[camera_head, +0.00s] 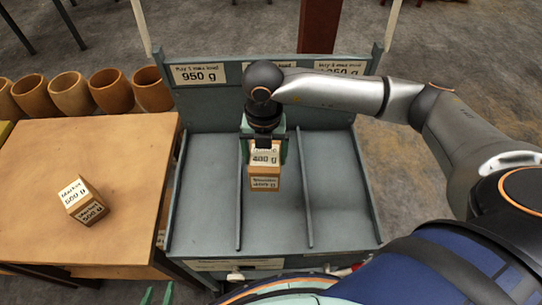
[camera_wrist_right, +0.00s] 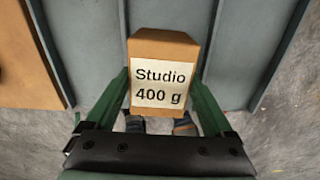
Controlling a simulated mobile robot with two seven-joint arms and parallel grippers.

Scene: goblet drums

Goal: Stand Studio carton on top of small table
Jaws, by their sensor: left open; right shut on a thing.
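The Studio carton (camera_head: 265,179) is a small tan box with white labels; its label reads "Studio 400 g" in the right wrist view (camera_wrist_right: 162,85). My right gripper (camera_head: 265,148) is shut on it, with green fingers on both of its sides. The carton is over the middle compartment of the grey divided stand; I cannot tell whether it touches the floor of it. A low wooden table (camera_head: 40,180), likely the small table, is at the left. My left gripper (camera_head: 158,295) shows only its green fingertips at the bottom edge, open and empty.
A Market carton (camera_head: 83,199) sits on the wooden table, with bare tabletop around it. The grey stand (camera_head: 340,195) has raised dividers and a back board with weight signs (camera_head: 198,74). Several clay-coloured drums (camera_head: 72,95) stand behind the table.

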